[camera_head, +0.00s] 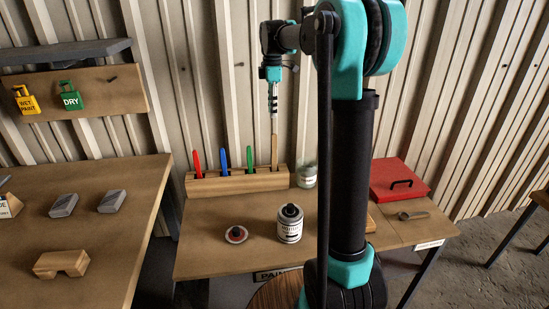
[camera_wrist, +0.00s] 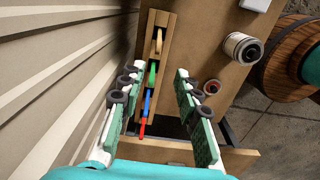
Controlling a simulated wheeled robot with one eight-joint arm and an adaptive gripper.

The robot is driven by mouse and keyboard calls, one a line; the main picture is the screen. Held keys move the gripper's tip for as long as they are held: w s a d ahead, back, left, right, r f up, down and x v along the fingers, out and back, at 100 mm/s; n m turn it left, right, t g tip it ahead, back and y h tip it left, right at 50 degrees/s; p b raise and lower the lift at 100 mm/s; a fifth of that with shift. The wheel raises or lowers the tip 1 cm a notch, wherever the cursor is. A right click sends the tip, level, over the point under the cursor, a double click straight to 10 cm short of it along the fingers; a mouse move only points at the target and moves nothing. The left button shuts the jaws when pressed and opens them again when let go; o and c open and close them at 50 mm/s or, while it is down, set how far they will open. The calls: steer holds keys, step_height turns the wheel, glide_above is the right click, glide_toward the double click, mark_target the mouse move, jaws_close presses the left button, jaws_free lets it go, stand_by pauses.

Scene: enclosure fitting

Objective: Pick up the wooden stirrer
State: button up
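The wooden stirrer (camera_head: 274,152) stands upright in the right end of a wooden rack (camera_head: 228,185) at the back of the table. In the wrist view the stirrer (camera_wrist: 159,42) shows near the far end of the rack, beyond the fingertips. My gripper (camera_head: 273,113) hangs pointing down, just over the stirrer's top end in the head view. In the wrist view my gripper (camera_wrist: 156,75) is open, its two fingers wide apart with nothing between the pads. I cannot tell how much height is left between fingertips and stirrer.
Red (camera_head: 197,163), blue (camera_head: 223,159) and green (camera_head: 250,158) handled tools stand left of the stirrer in the rack. A glass jar (camera_head: 307,177) stands close on its right. A paint can (camera_head: 290,226) stands in front. A red case (camera_head: 399,181) lies at right. The corrugated wall is close behind.

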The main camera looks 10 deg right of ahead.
glide_above(274, 148)
steer(key=f, duration=1.2)
steer(key=shift+w+a, duration=0.2)
steer(key=shift+d+f, duration=0.15)
steer(key=shift+f, duration=1.15)
steer(key=shift+d+f, duration=0.1)
steer(key=shift+f, duration=1.2)
jaws_close()
